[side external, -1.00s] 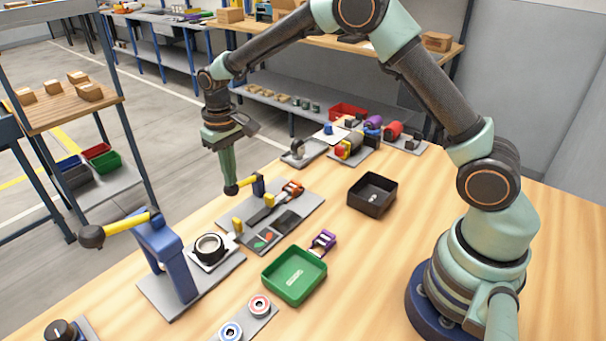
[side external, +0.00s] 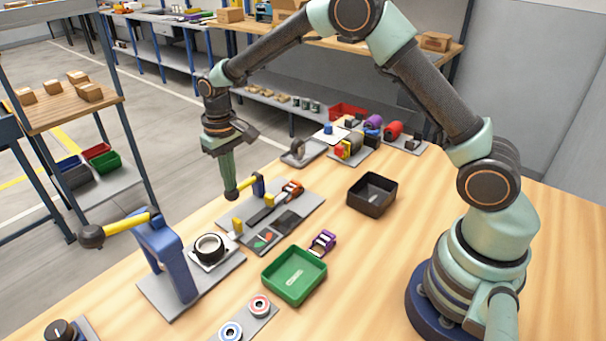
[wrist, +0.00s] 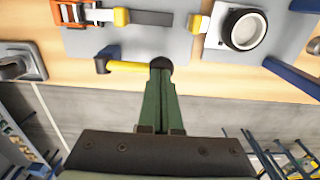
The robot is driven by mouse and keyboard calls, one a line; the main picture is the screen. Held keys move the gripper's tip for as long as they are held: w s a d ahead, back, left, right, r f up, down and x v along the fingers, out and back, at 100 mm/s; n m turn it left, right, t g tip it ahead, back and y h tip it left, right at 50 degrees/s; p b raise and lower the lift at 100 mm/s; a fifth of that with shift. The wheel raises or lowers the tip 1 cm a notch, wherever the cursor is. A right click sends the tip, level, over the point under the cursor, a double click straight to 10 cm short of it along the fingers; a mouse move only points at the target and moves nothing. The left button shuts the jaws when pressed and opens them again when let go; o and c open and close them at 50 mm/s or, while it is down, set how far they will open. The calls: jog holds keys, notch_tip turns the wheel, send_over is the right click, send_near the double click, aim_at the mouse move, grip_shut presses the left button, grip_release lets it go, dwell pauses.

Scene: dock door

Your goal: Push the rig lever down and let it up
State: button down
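The small lever has a yellow arm (side external: 245,184) and a dark round knob (side external: 231,195), hinged on a short blue post (side external: 258,183) at the edge of a grey plate. It slopes down toward its knob. In the wrist view its yellow arm (wrist: 128,67) runs left from the knob to the post. My gripper (side external: 229,186) points down with its green fingers together. The fingertips are at the top of the knob, seemingly touching it, and partly hide it in the wrist view (wrist: 160,78). Nothing shows between the fingers.
A larger blue stand (side external: 168,255) with a yellow lever and dark knob stands at the left. A black ring (side external: 208,248) sits on its plate.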

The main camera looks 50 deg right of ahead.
jog(key=shift+f, duration=1.1)
dwell(0.7)
jog(key=shift+r, duration=0.1)
dwell(0.5)
notch_tip(320, 180, up, 10)
dwell(1.3)
jog(key=s+d+r+t, duration=0.2)
jog(key=s+r, duration=0.1)
jog(key=s, duration=0.4)
jog(key=s+d+r+t, duration=0.1)
jog(key=s+d+r, duration=0.2)
jog(key=s, duration=0.4)
jog(key=s+d+r+t, duration=0.2)
jog(key=s+r, duration=0.1)
jog(key=s, duration=0.4)
jog(key=shift+d+t, duration=0.25)
jog(key=shift+t, duration=0.05)
